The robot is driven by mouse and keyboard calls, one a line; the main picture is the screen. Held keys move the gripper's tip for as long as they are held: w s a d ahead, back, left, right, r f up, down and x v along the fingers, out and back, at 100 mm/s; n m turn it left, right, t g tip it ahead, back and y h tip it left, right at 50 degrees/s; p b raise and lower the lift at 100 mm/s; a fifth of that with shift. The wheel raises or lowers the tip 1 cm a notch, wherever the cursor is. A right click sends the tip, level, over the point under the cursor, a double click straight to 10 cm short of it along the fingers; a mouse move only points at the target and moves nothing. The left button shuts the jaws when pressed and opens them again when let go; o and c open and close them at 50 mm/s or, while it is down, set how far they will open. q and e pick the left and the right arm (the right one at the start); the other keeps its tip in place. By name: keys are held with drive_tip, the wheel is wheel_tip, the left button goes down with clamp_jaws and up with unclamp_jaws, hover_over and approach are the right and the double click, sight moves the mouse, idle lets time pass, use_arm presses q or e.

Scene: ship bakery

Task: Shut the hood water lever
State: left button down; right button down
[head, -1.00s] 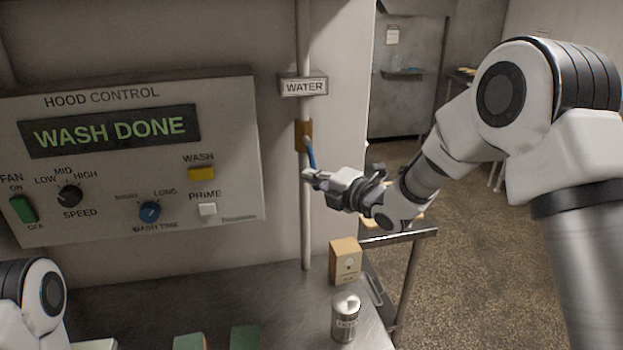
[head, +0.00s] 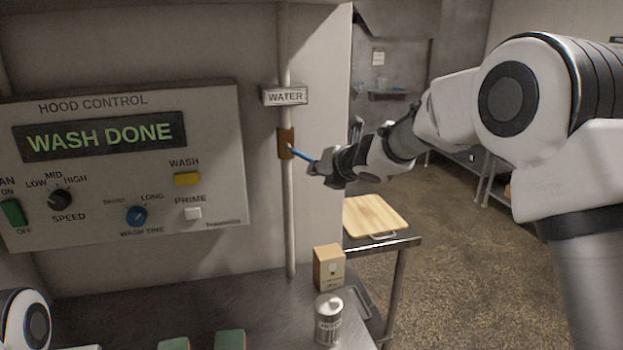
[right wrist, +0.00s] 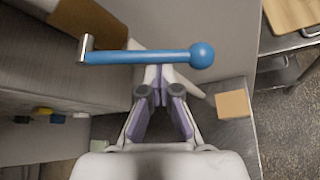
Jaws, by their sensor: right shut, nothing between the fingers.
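The hood water lever (head: 303,155) is a blue handle on the brass valve (head: 286,143) of the vertical pipe, under the WATER sign (head: 285,96). It slants right and slightly down from the valve. In the right wrist view the lever (right wrist: 140,57) lies across the picture, its ball end at right. My right gripper (head: 318,169) is shut and empty, its tips at the lever's outer end. In the right wrist view the gripper's tips (right wrist: 158,74) sit just under the bar; I cannot tell whether they touch. My left gripper is out of view; only part of that arm shows.
The hood control panel (head: 125,165) reads WASH DONE, left of the pipe. On the metal counter (head: 240,298) below stand a tan box (head: 329,267) and a metal canister (head: 328,322). A wooden board (head: 375,216) lies on a side table. Open floor is at right.

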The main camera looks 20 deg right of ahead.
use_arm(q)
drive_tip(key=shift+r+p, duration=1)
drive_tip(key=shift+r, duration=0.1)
use_arm(e)
drive_tip(key=shift+d+r+n+h, duration=0.25)
drive_tip(key=shift+r+n+h, duration=0.4)
drive_tip(key=shift+d+r+n+h, duration=0.25)
drive_tip(key=shift+r+n+h, duration=0.35)
drive_tip(key=shift+r+h, duration=0.1)
drive_tip(key=shift+d+r+n+h, duration=0.25)
drive_tip(key=shift+r+n+h, duration=0.4)
